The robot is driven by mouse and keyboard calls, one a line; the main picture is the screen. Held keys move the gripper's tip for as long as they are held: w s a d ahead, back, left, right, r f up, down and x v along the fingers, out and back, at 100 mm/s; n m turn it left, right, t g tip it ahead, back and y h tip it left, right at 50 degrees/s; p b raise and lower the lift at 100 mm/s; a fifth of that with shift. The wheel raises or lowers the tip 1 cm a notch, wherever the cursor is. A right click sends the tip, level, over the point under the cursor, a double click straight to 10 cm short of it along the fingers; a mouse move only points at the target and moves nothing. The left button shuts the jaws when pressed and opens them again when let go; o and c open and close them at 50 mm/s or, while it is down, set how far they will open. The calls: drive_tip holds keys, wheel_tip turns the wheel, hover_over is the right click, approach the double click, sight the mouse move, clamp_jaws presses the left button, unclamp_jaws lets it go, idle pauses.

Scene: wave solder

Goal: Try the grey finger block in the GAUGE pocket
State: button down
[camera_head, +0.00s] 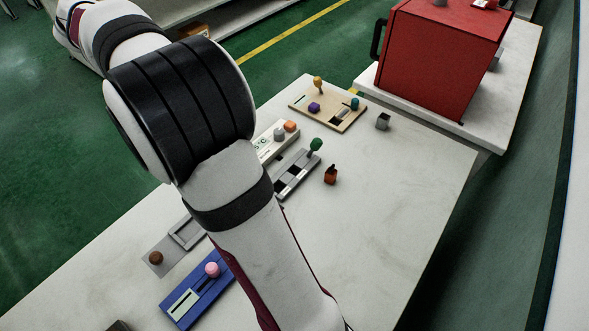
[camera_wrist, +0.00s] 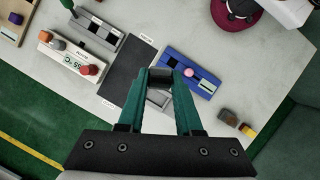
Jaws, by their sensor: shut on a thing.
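In the wrist view my gripper (camera_wrist: 162,76) has its two green fingers closed on a small dark grey block (camera_wrist: 160,73), taken to be the grey finger block. Below and between the fingers a light grey frame with a recess (camera_wrist: 158,98) shows in part. In the head view a grey plate with a raised frame (camera_head: 185,234) and a brown knob lies on the table. I cannot read a GAUGE label, and cannot tell whether the block touches anything below it. In the head view my arm hides the gripper and the block.
A blue fixture with a pink knob (camera_wrist: 204,84) lies right of the fingers. A dark mat (camera_wrist: 122,68) lies left, with a grey fixture (camera_wrist: 78,28) and white display unit (camera_wrist: 62,66) beyond. Clear table surrounds a dark red bottle (camera_head: 331,175) and a grey cube (camera_head: 383,121).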

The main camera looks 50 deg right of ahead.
drive_tip(key=s+d+n+t+h, duration=0.1)
drive_tip(key=d+n+t, duration=0.3)
drive_tip(key=d+n, duration=0.8)
drive_tip(key=shift+s+d+n+h, duration=0.35)
drive_tip(key=shift+d+h, duration=0.45)
drive_tip(key=shift+d, duration=5.75)
drive_tip(key=shift+f, duration=0.25)
drive_tip(key=shift+f, duration=1.9)
